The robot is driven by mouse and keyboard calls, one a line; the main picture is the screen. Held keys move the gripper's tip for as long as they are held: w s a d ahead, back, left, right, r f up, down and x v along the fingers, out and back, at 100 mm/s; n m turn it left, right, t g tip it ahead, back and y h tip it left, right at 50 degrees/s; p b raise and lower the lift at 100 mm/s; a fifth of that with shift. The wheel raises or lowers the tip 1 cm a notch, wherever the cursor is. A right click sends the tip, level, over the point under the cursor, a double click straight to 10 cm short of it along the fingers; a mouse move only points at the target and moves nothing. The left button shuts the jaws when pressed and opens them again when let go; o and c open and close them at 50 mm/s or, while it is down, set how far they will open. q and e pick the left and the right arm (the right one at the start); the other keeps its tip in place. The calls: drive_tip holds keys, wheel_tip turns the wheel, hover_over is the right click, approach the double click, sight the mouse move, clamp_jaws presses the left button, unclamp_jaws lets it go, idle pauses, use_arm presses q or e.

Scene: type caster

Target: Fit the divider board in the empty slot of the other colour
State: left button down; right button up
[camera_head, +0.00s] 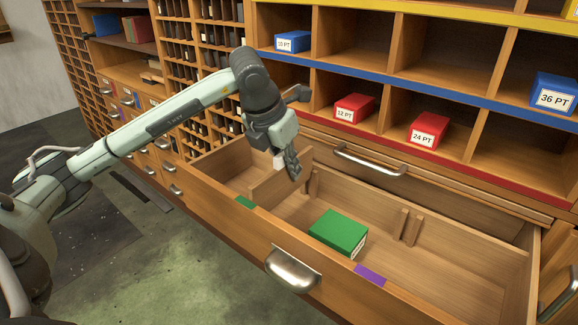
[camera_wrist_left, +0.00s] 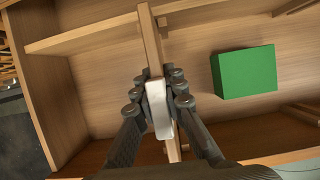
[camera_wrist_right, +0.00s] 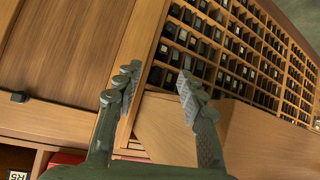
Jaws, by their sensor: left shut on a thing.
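The wooden divider board (camera_head: 268,187) stands in the open drawer (camera_head: 450,290) near the green mark (camera_head: 245,202) on the front rim. My left gripper (camera_head: 288,167) is shut on the board's white tab; the tab shows between the fingers in the left wrist view (camera_wrist_left: 158,108). I cannot tell whether the board's lower edge is seated. A slot with two bare upright rails (camera_head: 408,227) is on the drawer's back wall, toward the purple mark (camera_head: 370,275). My right gripper (camera_wrist_right: 155,88) is open and empty in the right wrist view, outside the head view.
A green block (camera_head: 338,232) lies in the drawer between the board and the bare rails. The drawer's right part is clear. Shelves with red boxes (camera_head: 428,131) and blue boxes (camera_head: 553,95) rise behind. A metal handle (camera_head: 292,270) is on the drawer front.

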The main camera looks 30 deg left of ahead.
use_arm(q)
drive_tip(key=shift+f, duration=0.15)
use_arm(e)
drive_tip(key=shift+w+a+r+t, duration=0.3)
drive_tip(key=shift+w+a+r, duration=0.1)
drive_tip(key=shift+a+r, duration=0.2)
